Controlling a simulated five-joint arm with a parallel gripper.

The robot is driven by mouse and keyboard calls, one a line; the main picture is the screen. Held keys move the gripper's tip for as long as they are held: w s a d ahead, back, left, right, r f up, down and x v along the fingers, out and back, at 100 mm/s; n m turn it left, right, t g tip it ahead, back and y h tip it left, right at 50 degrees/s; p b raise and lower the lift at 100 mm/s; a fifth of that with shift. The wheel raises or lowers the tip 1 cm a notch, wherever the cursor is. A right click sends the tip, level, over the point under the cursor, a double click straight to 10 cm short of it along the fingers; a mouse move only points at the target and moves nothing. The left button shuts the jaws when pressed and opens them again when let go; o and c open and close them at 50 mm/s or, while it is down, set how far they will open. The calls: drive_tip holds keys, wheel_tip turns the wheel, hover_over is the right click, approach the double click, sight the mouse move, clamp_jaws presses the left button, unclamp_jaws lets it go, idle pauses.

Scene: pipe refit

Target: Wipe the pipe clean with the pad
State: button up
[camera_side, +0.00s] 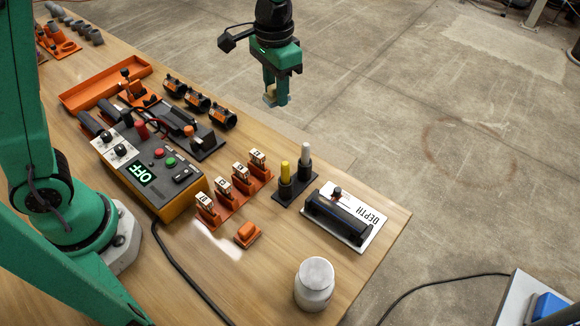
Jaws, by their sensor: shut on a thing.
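My gripper (275,97) hangs high at the top middle of the side view, pointing down. It is shut on a small pale beige-and-grey piece (269,97), which may be the pad; the fingers partly hide it. Nothing visibly touches the piece from below. A black clamp-like fixture (190,130) stands mid-table, left of and below the gripper in the picture. I cannot tell for certain which part is the task's pipe. A dark cylinder (338,214) lies on a white plate marked DEPTH.
A control box (150,172) reads OFF. Orange holders (235,208) with tagged pieces, a small orange block (247,232), yellow and grey sticks (285,172), a white jar (314,284), black-orange cylinders (197,101) and an orange tray (75,98) crowd the table.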

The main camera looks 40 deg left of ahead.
drive_tip(key=s+d+f+m, duration=0.2)
drive_tip(key=s+d, duration=0.1)
drive_tip(key=d, duration=0.7)
drive_tip(key=s+d+f+m, duration=0.2)
drive_tip(key=s+d+m, duration=0.1)
drive_tip(key=d, duration=0.7)
drive_tip(key=shift+s+d+f+m, duration=0.15)
drive_tip(key=shift+d+m, duration=0.15)
drive_tip(key=shift+f, duration=0.1)
